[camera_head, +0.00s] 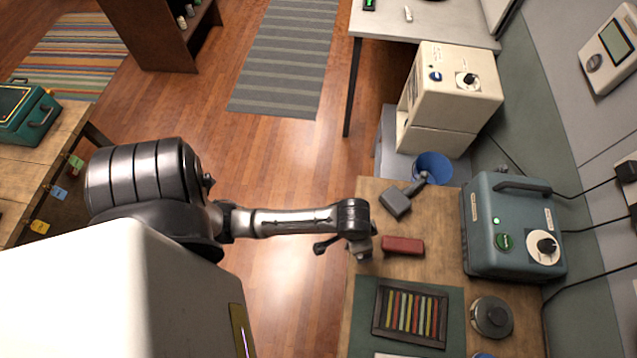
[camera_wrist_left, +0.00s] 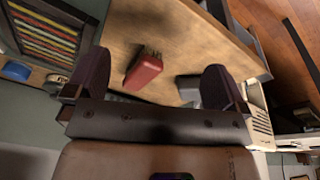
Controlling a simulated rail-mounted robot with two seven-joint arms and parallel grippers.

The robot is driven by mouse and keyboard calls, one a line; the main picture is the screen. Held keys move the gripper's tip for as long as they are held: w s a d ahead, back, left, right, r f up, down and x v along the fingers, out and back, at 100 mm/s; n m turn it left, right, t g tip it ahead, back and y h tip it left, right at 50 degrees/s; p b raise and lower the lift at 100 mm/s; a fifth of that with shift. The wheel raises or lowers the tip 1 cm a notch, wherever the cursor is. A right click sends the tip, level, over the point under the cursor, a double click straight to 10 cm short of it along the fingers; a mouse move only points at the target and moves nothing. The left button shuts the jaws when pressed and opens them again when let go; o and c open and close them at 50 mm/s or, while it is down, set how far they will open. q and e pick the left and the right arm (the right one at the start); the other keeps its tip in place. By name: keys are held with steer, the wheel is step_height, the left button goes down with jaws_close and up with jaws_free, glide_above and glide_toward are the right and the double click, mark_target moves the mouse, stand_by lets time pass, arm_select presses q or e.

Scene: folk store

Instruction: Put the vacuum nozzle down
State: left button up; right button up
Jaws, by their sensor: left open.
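A grey vacuum nozzle (camera_head: 395,203) with a short neck lies on the wooden table, its neck pointing toward a blue bin. Part of what looks like it shows in the left wrist view (camera_wrist_left: 188,86), partly hidden by a finger. My left gripper (camera_head: 345,247) is at the table's left edge, below and left of the nozzle and apart from it. In the left wrist view, its two fingers (camera_wrist_left: 155,80) are spread with nothing held between them. My right gripper is not in view.
A blue-grey machine (camera_head: 490,235), a framed striped panel (camera_head: 410,312) and a round dark container (camera_head: 491,318) stand on the table. The blue bin (camera_head: 433,167) is behind.

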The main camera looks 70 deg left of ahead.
arm_select(q)
steer(key=s+r+m+t, duration=0.1)
steer(key=s+r, duration=0.4)
steer(key=s, duration=0.6)
steer(key=shift+a+r+t+y, duration=0.15)
steer(key=shift+a+t+y, duration=0.15)
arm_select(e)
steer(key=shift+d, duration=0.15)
arm_select(q)
steer(key=shift+s+r, duration=0.1)
